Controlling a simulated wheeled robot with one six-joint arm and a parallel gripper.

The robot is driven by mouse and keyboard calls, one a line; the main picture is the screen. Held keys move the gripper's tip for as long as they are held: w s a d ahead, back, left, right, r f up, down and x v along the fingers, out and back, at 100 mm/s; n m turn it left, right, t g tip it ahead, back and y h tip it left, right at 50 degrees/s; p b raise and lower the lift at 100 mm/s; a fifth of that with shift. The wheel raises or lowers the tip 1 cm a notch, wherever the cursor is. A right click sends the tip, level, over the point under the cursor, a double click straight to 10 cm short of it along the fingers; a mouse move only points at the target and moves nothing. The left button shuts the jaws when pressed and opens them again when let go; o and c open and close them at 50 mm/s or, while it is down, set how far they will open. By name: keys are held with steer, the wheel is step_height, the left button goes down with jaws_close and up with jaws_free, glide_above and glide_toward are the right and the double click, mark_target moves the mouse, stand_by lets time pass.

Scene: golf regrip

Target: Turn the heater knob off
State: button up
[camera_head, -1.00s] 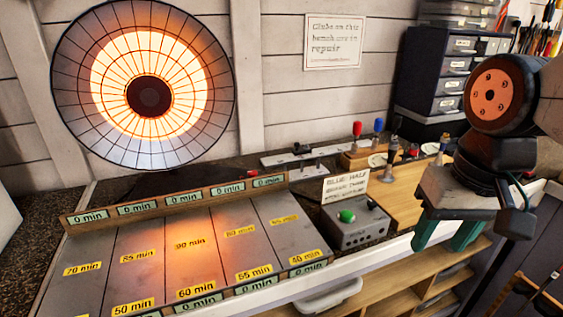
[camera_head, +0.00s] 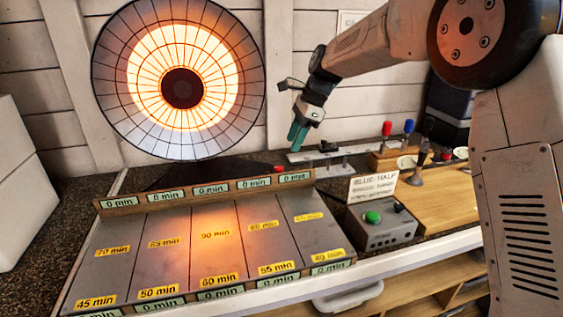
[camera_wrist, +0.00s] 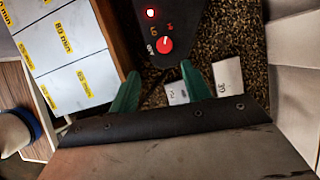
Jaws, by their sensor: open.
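The heater (camera_head: 182,88) glows orange at the back left in the head view. The exact knob setting is too small to read. My gripper (camera_head: 297,136) has green fingers pointing down, above the bench to the right of the heater. In the wrist view my gripper (camera_wrist: 160,77) is open and empty, with the knob beyond the gap between its fingertips, apart from them.
A sloped rack (camera_head: 140,240) with minute labels lies in front of the heater. A grey box (camera_head: 385,236) with a green button stands right of it. A metal rail (camera_head: 320,153) lies near my gripper.

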mark_target(279, 167)
steer(key=x, duration=0.6)
steer(key=w+x, duration=0.1)
steer(key=x, duration=0.2)
steer(key=shift+a+r, duration=0.1)
steer(key=shift+a, duration=0.1)
steer(key=shift+m, duration=0.3)
steer(key=shift+c, duration=0.3)
steer(key=c, duration=0.9)
